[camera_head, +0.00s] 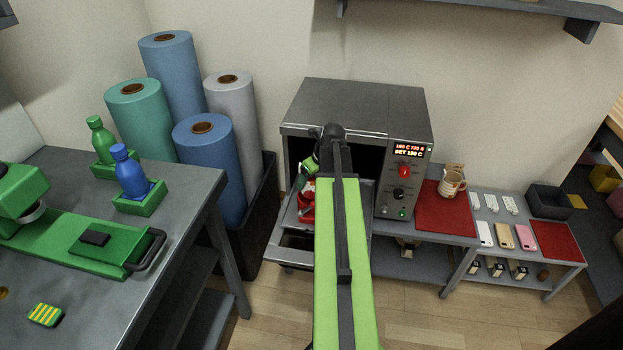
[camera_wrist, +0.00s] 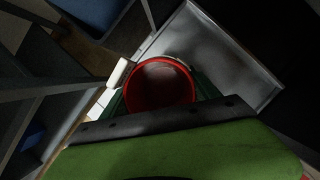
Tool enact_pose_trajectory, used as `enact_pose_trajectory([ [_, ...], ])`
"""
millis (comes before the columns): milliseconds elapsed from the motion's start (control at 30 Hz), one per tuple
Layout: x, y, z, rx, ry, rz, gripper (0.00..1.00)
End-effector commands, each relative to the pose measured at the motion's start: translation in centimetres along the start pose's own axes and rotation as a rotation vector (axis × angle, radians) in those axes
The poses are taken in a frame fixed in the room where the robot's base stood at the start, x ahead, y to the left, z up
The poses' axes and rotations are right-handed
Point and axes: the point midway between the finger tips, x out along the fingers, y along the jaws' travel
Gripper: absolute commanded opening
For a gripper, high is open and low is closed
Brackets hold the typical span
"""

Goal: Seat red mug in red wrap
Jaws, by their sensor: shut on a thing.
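The red mug (camera_wrist: 160,88) shows in the wrist view as a round red opening seen from above, with a pale piece, perhaps its handle, at its left. My gripper (camera_wrist: 160,98) is shut on it, with dark green fingers on both sides. In the head view my gripper (camera_head: 309,178) is at the oven's open front, partly behind my arm, with red (camera_head: 306,205) showing below it. I cannot tell a separate red wrap from the mug. How far the mug is above the tray is unclear.
The oven (camera_head: 350,100) stands open, with a grey tray (camera_head: 285,243) out in front; the tray also fills the right of the wrist view (camera_wrist: 235,60). A red mat (camera_head: 440,218) and a cream mug (camera_head: 452,185) are right of the oven. Fabric rolls (camera_head: 208,155) stand left.

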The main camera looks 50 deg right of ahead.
Motion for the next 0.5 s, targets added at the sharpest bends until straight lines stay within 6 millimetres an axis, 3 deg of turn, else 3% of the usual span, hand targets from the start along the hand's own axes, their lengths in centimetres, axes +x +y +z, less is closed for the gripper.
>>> enact_pose_trajectory([
  [500,0.83,-0.16,-0.42,0.002,0.0,-0.001,0.12],
])
